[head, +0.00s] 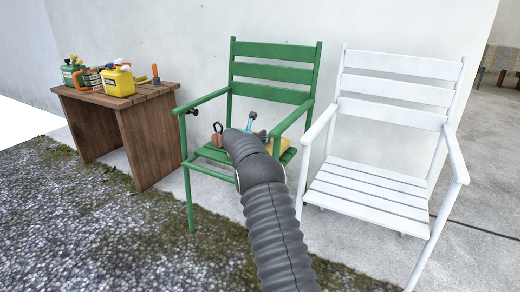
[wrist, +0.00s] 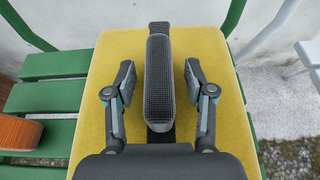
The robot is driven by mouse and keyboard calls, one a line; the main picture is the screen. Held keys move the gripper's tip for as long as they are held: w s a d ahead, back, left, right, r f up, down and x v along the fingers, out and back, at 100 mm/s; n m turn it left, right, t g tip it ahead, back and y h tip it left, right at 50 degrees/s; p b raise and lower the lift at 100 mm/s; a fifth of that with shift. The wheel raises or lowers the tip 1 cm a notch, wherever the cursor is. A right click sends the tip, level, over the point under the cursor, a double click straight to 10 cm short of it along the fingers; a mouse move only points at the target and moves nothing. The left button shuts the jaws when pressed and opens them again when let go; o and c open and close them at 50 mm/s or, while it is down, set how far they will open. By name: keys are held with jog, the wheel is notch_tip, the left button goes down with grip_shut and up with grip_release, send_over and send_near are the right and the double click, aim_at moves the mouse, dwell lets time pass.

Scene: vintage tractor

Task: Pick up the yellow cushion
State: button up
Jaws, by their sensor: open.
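The yellow cushion (wrist: 100,75) lies on the slatted seat of the green chair (head: 272,74) and fills the middle of the wrist view. In the head view only a strip of the cushion (head: 276,143) shows behind my arm. My gripper (wrist: 158,75) is over the cushion with its two side fingers spread apart, both inside the cushion's outline. A long dark textured piece lies between the fingers; I cannot tell whether it belongs to my gripper. Contact with the cushion cannot be told. The cushion's near part is hidden under my gripper's body.
An orange-brown object (wrist: 18,132) is on the green slats left of the cushion. The green chair's armrests flank the seat. A white chair (head: 375,185) stands close on the right. A wooden table (head: 142,132) with a yellow can (head: 117,82) and other items stands left. A wall is behind.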

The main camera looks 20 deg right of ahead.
jog(key=shift+r, duration=0.1)
grip_shut()
